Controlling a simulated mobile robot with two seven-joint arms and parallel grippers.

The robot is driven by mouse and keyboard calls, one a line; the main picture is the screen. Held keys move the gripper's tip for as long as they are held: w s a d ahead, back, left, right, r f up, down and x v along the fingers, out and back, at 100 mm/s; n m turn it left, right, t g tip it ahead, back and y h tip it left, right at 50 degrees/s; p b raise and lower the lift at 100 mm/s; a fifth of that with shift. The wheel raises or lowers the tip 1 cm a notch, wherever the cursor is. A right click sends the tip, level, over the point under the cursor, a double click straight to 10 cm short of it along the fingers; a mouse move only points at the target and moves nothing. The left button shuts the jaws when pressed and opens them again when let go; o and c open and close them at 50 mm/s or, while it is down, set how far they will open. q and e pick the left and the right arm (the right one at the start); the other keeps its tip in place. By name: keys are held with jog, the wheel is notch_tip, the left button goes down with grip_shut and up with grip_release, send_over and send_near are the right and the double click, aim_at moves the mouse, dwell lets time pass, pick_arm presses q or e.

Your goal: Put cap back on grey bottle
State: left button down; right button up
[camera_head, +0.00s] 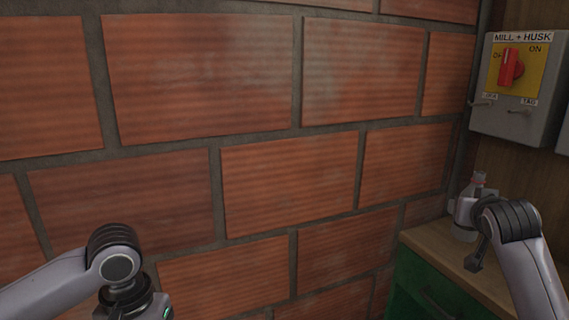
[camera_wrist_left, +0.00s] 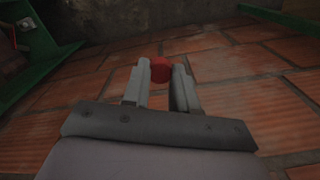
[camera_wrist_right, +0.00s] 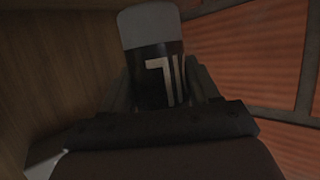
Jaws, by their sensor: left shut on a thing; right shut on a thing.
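A small red cap (camera_wrist_left: 160,70) is pinched between the fingertips of my left gripper (camera_wrist_left: 159,80). In the head view the left fingers are out of frame. A grey bottle (camera_head: 466,234) with a pinkish-red band at its neck stands at the back of the wooden counter, upright. My right gripper (camera_wrist_right: 165,90) is shut around its body. In the right wrist view the bottle (camera_wrist_right: 150,25) shows a grey end and a black label with white print. The cap and the bottle are far apart. My right wrist hides part of the bottle in the head view.
The wooden counter (camera_head: 445,245) sits on a green cabinet (camera_head: 412,287) against the brick wall (camera_head: 200,80). A grey switch box (camera_head: 508,120) with a red knob hangs above the bottle. Between my arms there is open space before the wall.

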pick_arm(q)
jog(key=shift+w+r, duration=0.1)
jog(key=shift+w, duration=0.05)
jog(key=shift+r, duration=0.15)
jog(key=shift+r+p, duration=0.15)
jog(key=shift+p, duration=0.2)
pick_arm(e)
jog(key=s+a+f+n+y, duration=0.2)
jog(key=s+a+f, duration=0.4)
jog(key=s+a, duration=0.2)
jog(key=s+a+f+n+t+y, duration=0.1)
jog(key=s+a+f+n+y, duration=0.1)
jog(key=s+a+f, duration=0.4)
jog(key=s+a, duration=0.3)
jog(key=s, duration=0.3)
jog(key=shift+s+y, duration=0.3)
jog(key=shift+s, duration=0.1)
jog(key=shift+a, duration=0.1)
jog(key=s+a+n+g+y, duration=0.2)
jog(key=a+n+y, duration=0.6)
jog(key=a, duration=0.7)
jog(key=shift+a+r+g+y, duration=0.4)
jog(key=shift+g, duration=0.2)
pick_arm(q)
jog(key=shift+d, duration=0.1)
